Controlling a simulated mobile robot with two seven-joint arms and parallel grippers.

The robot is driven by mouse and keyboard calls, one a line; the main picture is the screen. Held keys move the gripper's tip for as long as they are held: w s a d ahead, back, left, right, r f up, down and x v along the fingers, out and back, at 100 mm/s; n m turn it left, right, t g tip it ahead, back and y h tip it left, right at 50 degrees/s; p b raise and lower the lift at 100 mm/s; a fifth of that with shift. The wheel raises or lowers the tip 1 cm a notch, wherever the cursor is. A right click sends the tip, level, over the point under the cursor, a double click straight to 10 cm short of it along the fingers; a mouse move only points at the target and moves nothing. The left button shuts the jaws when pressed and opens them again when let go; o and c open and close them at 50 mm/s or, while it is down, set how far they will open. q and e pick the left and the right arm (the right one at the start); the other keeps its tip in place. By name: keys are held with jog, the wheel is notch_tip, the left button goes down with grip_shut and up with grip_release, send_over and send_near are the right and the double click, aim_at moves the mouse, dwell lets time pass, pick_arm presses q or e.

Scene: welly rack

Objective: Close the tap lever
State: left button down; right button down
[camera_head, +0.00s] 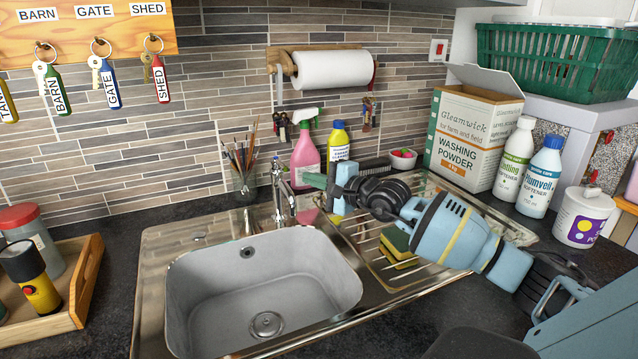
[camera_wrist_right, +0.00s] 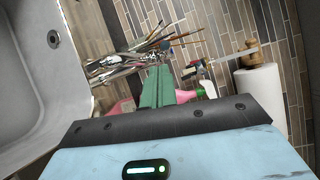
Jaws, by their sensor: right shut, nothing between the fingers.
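The chrome tap (camera_head: 284,200) stands upright at the back edge of the sink, with its lever (camera_head: 278,166) at the top. My right gripper (camera_head: 308,179) comes in from the right with its green fingers shut and empty. The fingertips are just right of the tap's upper part in the head view; I cannot tell whether they touch it. In the right wrist view, the shut fingers (camera_wrist_right: 158,85) point toward the chrome tap (camera_wrist_right: 118,66), which overlaps the brushes behind it. My left gripper is not in view.
A pink spray bottle (camera_head: 305,160) and a yellow bottle (camera_head: 338,142) stand behind my right gripper. A glass of brushes (camera_head: 243,181) stands left of the tap. The sink basin (camera_head: 250,300) is empty. A sponge (camera_head: 397,245) lies on the drainer below my right arm.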

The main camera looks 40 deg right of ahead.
jog(key=shift+s+a+r+p, duration=0.1)
jog(key=shift+s+a, duration=0.4)
jog(key=shift+s, duration=0.2)
jog(key=shift+s+a+p, duration=0.1)
jog(key=shift+s+a, duration=0.35)
jog(key=shift+s, duration=0.3)
jog(key=shift+s+a+r+p, duration=0.1)
jog(key=shift+s+a, duration=0.4)
jog(key=shift+s, duration=0.2)
jog(key=shift+f, duration=0.1)
